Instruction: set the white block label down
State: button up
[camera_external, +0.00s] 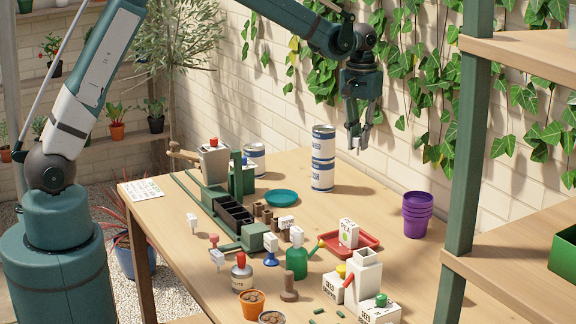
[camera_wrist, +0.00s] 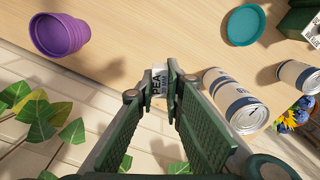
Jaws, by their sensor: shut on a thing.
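My gripper (camera_external: 356,128) is in the air above the back of the table, to the right of the stacked seed cans. It is shut on a small white block label (camera_external: 355,143) held at its fingertips, clear of the tabletop. In the wrist view my gripper (camera_wrist: 157,92) has the white label (camera_wrist: 158,78) between its fingertips, with dark lettering on its face. Part of the label is hidden by the fingers. Other small white labels (camera_external: 192,220) stand on the table at the front left and middle.
Stacked white-and-blue cans (camera_external: 323,160) stand left of my gripper, with a teal saucer (camera_external: 281,198) nearby. Purple pots (camera_external: 417,215) stand at the right. A red tray (camera_external: 366,243) and green watering can (camera_external: 296,262) are in the middle. Bare tabletop (camera_external: 375,195) lies between cans and purple pots.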

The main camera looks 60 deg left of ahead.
jog(key=w+d+f+m, duration=0.1)
jog(key=w+d+m, duration=0.2)
jog(key=d, duration=1.3)
jog(key=w+d+f+m, duration=0.1)
jog(key=w+d+m, duration=0.15)
jog(key=d, duration=1.35)
jog(key=shift+w+f, duration=0.15)
jog(key=shift+f, duration=1.15)
jog(key=shift+w+f, duration=0.15)
jog(key=shift+f, duration=1.15)
jog(key=shift+a+f, duration=0.1)
jog(key=shift+f, duration=3)
jog(key=shift+f+b, duration=0.3)
jog(key=shift+f, duration=1.6)
jog(key=shift+f, duration=0.15)
